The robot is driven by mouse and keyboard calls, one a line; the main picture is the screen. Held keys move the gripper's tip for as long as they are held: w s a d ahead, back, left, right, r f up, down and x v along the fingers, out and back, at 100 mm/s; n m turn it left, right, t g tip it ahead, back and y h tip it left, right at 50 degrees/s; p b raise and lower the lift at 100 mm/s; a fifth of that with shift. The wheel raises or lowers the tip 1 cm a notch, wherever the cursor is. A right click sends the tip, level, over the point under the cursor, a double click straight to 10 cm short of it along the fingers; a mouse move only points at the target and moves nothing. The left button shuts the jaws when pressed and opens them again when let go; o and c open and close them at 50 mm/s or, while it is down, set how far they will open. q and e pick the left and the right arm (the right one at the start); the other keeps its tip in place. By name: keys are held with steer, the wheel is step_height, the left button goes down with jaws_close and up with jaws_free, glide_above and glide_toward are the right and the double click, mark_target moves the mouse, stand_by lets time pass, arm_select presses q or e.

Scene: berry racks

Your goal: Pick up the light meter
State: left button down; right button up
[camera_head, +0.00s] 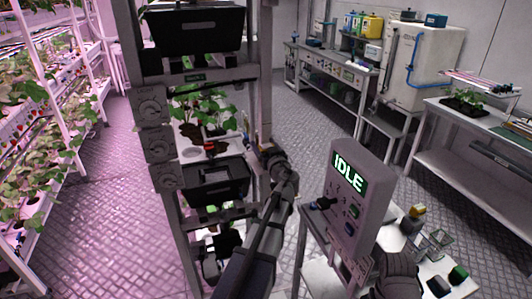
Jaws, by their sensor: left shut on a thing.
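My left arm rises from the bottom middle, and my left gripper (257,146) is at the right post of the dark rack. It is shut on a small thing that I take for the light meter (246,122). Only a thin pale part of it shows above the jaws. The gripper and the post hide the rest, and its face cannot be read. I cannot tell whether it still touches the rack.
The dark rack (160,142) holds black bins (197,30) and a leafy plant (205,105). A grey box reading IDLE (352,200) stands close on the right, by a white table (440,265) with small items. Planted shelves (45,130) line the left. The left aisle floor (105,215) is clear.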

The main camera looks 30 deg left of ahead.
arm_select(q)
steer(key=shift+r, duration=0.15)
step_height(320, 180, up, 10)
steer(key=p, duration=1)
steer(key=shift+f, duration=0.2)
